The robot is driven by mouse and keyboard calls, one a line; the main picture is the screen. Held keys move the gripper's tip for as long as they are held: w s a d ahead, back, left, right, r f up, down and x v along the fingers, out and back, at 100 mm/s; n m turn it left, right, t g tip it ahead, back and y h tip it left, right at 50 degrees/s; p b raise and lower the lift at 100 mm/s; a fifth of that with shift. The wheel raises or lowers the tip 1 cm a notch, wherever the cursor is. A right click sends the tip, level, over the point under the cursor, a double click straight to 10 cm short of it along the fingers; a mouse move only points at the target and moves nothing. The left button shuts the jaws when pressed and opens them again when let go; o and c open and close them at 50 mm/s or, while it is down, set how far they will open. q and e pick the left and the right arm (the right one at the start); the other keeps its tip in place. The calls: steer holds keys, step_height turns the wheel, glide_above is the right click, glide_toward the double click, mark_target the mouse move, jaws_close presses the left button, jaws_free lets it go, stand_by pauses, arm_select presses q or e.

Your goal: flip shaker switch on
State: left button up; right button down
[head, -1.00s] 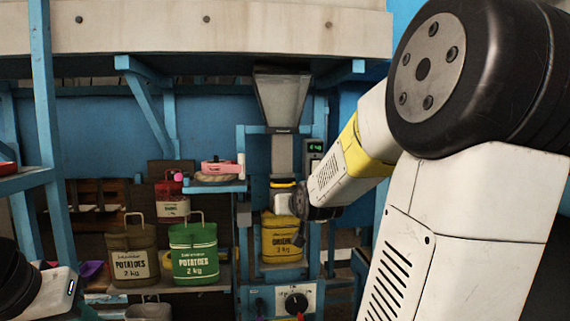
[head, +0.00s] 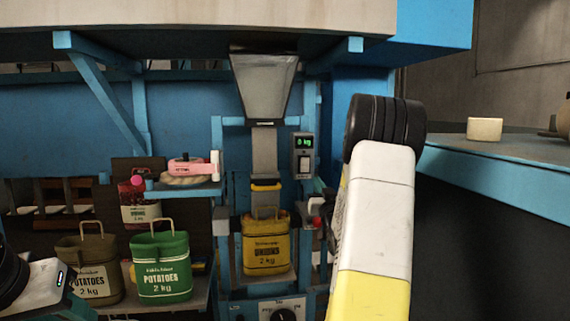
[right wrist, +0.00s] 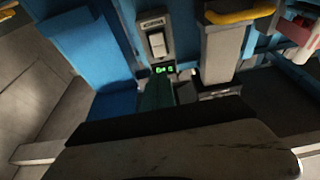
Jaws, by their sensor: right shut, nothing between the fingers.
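A grey box with a green lit display and a white rocker switch (head: 304,163) is mounted right of the hopper chute. The switch also shows in the right wrist view (right wrist: 157,42), upside down. I cannot tell which way the rocker is tipped. My right gripper (head: 321,187) is partly hidden behind my forearm, just below and right of the box. In the right wrist view its teal fingers (right wrist: 157,93) are shut and empty, near the display end of the box; contact with the switch is not visible. My left gripper (head: 80,306) is at the lower left, mostly cut off.
A grey hopper (head: 264,85) stands above a yellow sack (head: 266,243) inside a blue frame. A green sack (head: 161,268) and a brown sack (head: 92,270) stand on the left shelf. A dial panel (head: 280,311) is below. A blue ledge (head: 500,152) is at the right.

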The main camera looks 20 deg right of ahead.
mark_target(306, 158)
steer(key=shift+w, duration=0.1)
steer(key=x, duration=1.3)
steer(key=shift+w+d+r, duration=0.1)
steer(key=shift+w, duration=0.2)
steer(key=shift+r, duration=0.1)
